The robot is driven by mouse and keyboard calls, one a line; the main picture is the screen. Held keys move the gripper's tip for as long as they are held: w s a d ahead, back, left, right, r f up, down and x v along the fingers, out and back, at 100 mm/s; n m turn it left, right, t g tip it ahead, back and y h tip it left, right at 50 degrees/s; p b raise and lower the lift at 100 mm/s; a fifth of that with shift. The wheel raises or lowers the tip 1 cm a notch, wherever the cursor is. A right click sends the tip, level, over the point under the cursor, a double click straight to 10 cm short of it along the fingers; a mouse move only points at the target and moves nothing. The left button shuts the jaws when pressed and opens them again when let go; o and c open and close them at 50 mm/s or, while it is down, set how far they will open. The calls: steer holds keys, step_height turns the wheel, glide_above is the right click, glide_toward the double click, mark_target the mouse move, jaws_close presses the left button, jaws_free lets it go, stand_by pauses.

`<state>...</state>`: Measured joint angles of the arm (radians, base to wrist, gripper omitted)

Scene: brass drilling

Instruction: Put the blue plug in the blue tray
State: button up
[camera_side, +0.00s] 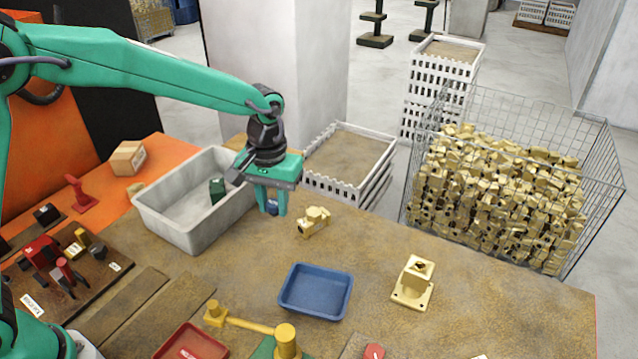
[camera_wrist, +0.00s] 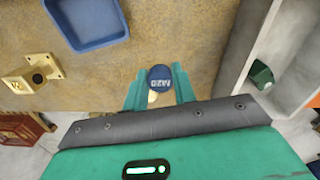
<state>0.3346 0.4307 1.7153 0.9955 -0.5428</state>
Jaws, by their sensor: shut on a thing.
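My green gripper (camera_side: 274,204) is shut on the blue plug (camera_side: 272,207) and holds it above the table, just right of the white bin. In the wrist view the plug (camera_wrist: 161,77) sits between the two fingers of my gripper (camera_wrist: 160,85), with a white marking on its face. The blue tray (camera_side: 316,291) lies on the table to the lower right of my gripper in the side view, and looks empty. In the wrist view the tray (camera_wrist: 88,42) is at the upper left, apart from the plug.
A white bin (camera_side: 172,234) holds a green plug (camera_side: 217,189). Brass pieces stand on the table right of my gripper (camera_side: 313,221) and right of the tray (camera_side: 412,285). A red tray (camera_side: 190,345) is at the front. A wire basket (camera_side: 585,190) of brass parts stands behind.

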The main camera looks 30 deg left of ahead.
steer(key=s+d, duration=1.6)
steer(key=d, duration=0.1)
glide_above(316, 297)
step_height(316, 297, down, 7)
steer(key=shift+f, duration=0.1)
steer(key=shift+f, duration=1.9)
steer(key=shift+f, duration=0.15)
steer(key=o, duration=0.9)
steer(key=shift+o, duration=0.2)
steer(key=shift+r, duration=0.2)
